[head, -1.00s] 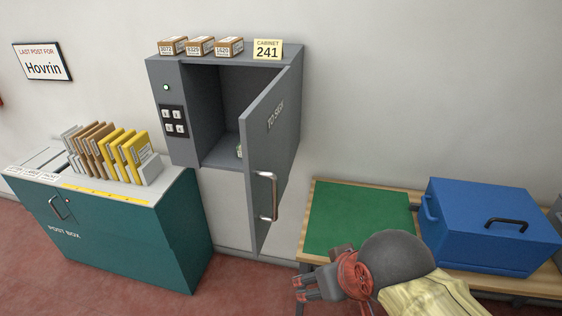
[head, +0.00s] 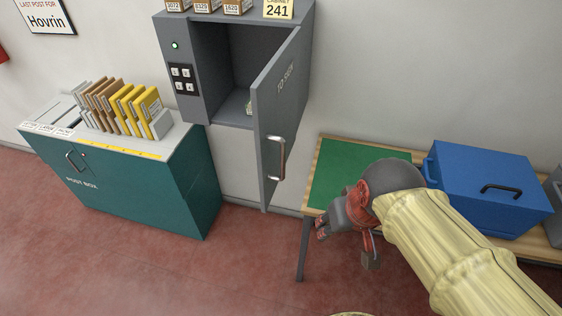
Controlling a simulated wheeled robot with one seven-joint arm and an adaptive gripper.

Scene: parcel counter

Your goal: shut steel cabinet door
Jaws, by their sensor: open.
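The grey steel cabinet (head: 181,106) hangs on the wall with a label reading 241 on top. Its door (head: 287,92), marked "TO SIGN", stands wide open, swung out towards me from the right side. The door has a metal bar handle (head: 276,158) on its outer face. A small pale item (head: 249,108) inside the cabinet is mostly hidden by the door. My gripper (head: 322,233) is to the right of and below the door, apart from it, over the front edge of the bench. It is open and holds nothing that I can see; its fingers are partly hidden.
A teal post box (head: 130,190) with upright files stands at the left. A wooden bench (head: 313,182) with a green mat (head: 345,160) and a blue box (head: 490,170) is at the right. Small parcels (head: 238,7) sit on the cabinet. The floor in front is clear.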

